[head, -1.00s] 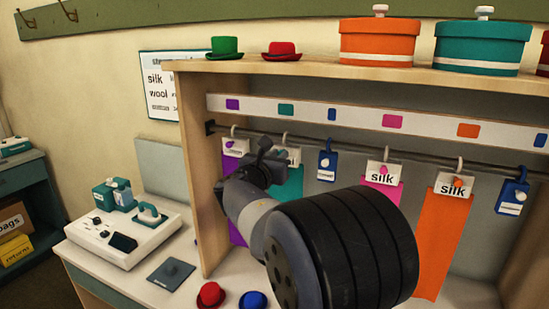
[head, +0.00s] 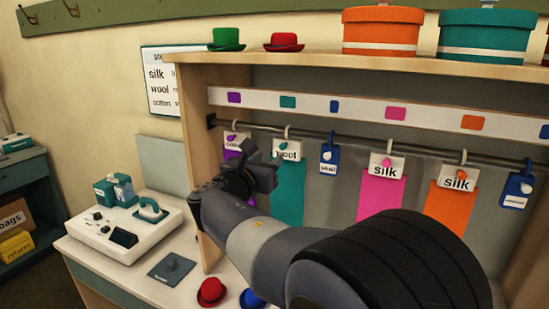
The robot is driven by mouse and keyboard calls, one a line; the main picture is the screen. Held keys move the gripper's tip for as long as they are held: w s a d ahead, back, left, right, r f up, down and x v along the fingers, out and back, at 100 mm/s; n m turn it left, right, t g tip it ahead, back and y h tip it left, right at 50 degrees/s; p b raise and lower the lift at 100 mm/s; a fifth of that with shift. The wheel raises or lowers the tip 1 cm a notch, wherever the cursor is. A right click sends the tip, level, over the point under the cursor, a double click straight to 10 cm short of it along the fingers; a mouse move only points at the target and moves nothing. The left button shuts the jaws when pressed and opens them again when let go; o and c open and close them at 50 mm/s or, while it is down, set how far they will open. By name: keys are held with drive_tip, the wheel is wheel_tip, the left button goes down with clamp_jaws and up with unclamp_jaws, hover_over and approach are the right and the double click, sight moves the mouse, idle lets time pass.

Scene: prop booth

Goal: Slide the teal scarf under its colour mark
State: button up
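The teal scarf (head: 288,200) hangs from a hook on the rail, with a white "wool" tag (head: 290,150) at its top. The teal mark (head: 287,102) is on the white strip above, and in the picture the scarf's hook is almost straight below it. My gripper (head: 268,168) is at the left edge of the teal scarf, just below and left of its tag, in front of the purple scarf (head: 232,155). I cannot tell whether it touches the teal scarf. Its fingers are dark and seen from behind, so their opening is unclear. My arm hides most of the purple scarf.
On the same rail (head: 350,140) hang a blue tag (head: 328,157), a pink scarf (head: 380,195), an orange scarf (head: 450,205) and another blue tag (head: 517,190). Hats and round boxes stand on the shelf above. A red hat (head: 211,291) sits on the counter below.

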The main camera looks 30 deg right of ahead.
drive_tip(key=shift+v, duration=1.55)
drive_tip(key=p, duration=0.3)
approach(282, 142)
drive_tip(key=x, duration=0.5)
drive_tip(key=shift+d, duration=0.3)
drive_tip(key=shift+w+a, duration=0.15)
drive_tip(key=shift+a, duration=0.05)
drive_tip(key=shift+f+b, duration=0.1)
drive_tip(key=shift+b, duration=0.2)
